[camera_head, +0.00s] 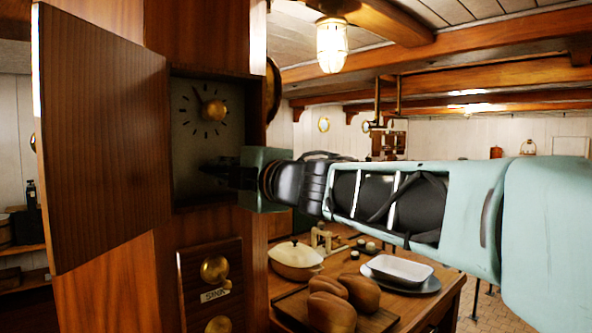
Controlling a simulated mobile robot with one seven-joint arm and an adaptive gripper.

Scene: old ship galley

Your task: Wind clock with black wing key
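The clock (203,110) is set in a dark recess in a wooden post, with black hour marks, dark hands and a brass knob over its face. Its wooden door (100,140) stands open to the left. My arm reaches in from the right. My gripper (218,174) is inside the recess, below the dial and near the lower part of the face. Its fingers are dark against shadow. I cannot tell whether they are open or shut. I cannot make out the black wing key; a dark shape at the fingertips is too unclear to name.
Below the recess is a panel with brass knobs (214,270) and a "SINK" label. A counter at lower centre holds bread loaves (332,303), a lidded cream pot (296,260) and a white dish (399,270). The open door bounds the recess on the left.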

